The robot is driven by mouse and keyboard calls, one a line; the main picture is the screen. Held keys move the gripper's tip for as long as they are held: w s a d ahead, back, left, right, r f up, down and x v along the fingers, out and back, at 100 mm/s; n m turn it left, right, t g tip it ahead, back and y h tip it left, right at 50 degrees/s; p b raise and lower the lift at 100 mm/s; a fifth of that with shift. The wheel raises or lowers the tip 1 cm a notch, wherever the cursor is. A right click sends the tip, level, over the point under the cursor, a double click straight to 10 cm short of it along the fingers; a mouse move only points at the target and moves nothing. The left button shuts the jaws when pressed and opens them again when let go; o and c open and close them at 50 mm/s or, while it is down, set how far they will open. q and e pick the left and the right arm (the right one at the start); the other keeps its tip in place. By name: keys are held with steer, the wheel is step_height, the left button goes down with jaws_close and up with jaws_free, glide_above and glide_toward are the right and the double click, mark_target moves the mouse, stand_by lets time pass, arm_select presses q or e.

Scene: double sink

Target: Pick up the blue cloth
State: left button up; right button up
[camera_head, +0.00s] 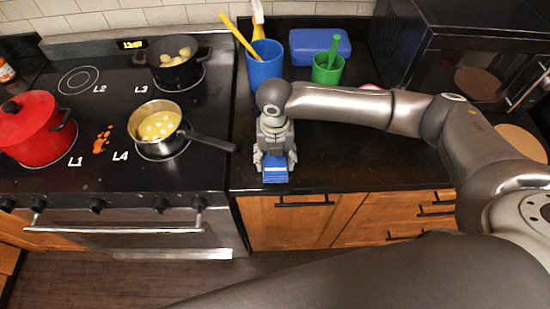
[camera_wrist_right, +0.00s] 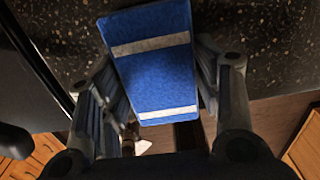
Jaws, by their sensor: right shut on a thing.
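The blue cloth (camera_head: 275,177) with light stripes is at the counter's front edge in the head view. In the right wrist view the cloth (camera_wrist_right: 155,80) sits between the two fingers and looks flat and folded. My right gripper (camera_head: 274,163) is above the front edge of the counter, shut on the cloth, with a finger on each side of it. In the wrist view the right gripper (camera_wrist_right: 160,95) shows both fingers. I cannot tell whether the cloth touches the counter. My left gripper is not in view.
The stove at left holds a red pot (camera_head: 36,128), a pan of yellow food (camera_head: 160,126) and a black pot (camera_head: 174,70). A blue cup (camera_head: 265,65), green cup (camera_head: 328,68) and blue box (camera_head: 319,46) stand behind. A microwave (camera_head: 465,60) is at right.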

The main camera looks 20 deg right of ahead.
steer(key=shift+w+r, duration=0.1)
steer(key=shift+r, duration=0.45)
steer(key=s+r, duration=0.1)
steer(key=r, duration=0.1)
steer(key=s+a+r+b, duration=0.1)
steer(key=s+r, duration=0.1)
steer(key=s+r+b, duration=0.1)
steer(key=r, duration=0.2)
steer(key=shift+s+a+r, duration=0.1)
steer(key=shift+s+a, duration=0.1)
steer(key=shift+a, duration=0.1)
steer(key=s+a+r+b, duration=0.25)
steer(key=s+r, duration=0.25)
steer(key=s, duration=0.4)
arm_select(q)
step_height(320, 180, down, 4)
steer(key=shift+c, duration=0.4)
arm_select(e)
steer(key=w+d+f+m, duration=0.1)
steer(key=d+m, duration=0.4)
steer(key=m, duration=1.1)
steer(key=w+d+f+m, duration=0.1)
steer(key=w+d+m, duration=0.2)
steer(key=m, duration=1.3)
steer(key=shift+w+d+f+m, duration=0.25)
steer(key=shift+w+d+m, duration=0.15)
steer(key=shift+d, duration=0.5)
